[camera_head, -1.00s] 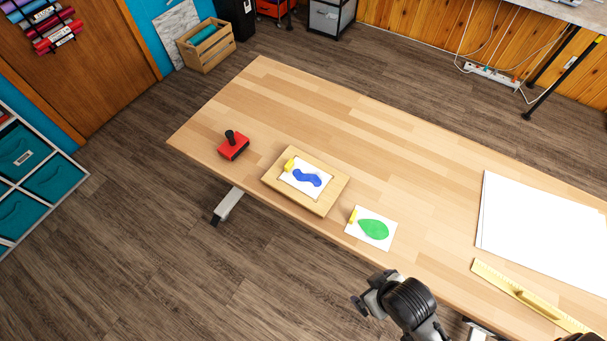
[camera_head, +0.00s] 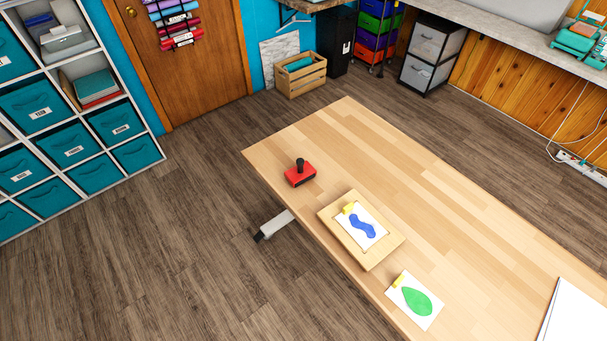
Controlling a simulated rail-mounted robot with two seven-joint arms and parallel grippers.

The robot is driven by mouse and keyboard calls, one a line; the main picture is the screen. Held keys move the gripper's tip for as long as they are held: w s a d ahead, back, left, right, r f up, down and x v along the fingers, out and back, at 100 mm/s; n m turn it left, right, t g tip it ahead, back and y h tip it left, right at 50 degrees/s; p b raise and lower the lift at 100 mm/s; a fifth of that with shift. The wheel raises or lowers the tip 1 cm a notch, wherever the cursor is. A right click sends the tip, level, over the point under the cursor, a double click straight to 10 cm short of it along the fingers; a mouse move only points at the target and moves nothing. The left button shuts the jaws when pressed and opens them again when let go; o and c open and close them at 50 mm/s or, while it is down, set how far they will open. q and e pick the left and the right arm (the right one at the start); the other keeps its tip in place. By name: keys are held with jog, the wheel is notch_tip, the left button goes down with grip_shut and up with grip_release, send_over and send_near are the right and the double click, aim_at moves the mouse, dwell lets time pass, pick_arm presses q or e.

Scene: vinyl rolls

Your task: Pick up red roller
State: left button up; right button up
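Several red rolls (camera_head: 180,32) hang in a rack on the brown door at the upper left, below purple and blue rolls (camera_head: 168,8). A red block-shaped tool with an upright black handle (camera_head: 300,175) stands on the far left part of the wooden table (camera_head: 400,165). Neither of my grippers is in view, and nothing visible touches the rolls or the red tool.
A wooden board with a blue-shape card (camera_head: 327,221) and a green-leaf card (camera_head: 415,300) lie on the table. Teal-bin shelves (camera_head: 160,140) stand left; a wooden crate (camera_head: 323,75) stands at the back. The floor between shelves and table is clear.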

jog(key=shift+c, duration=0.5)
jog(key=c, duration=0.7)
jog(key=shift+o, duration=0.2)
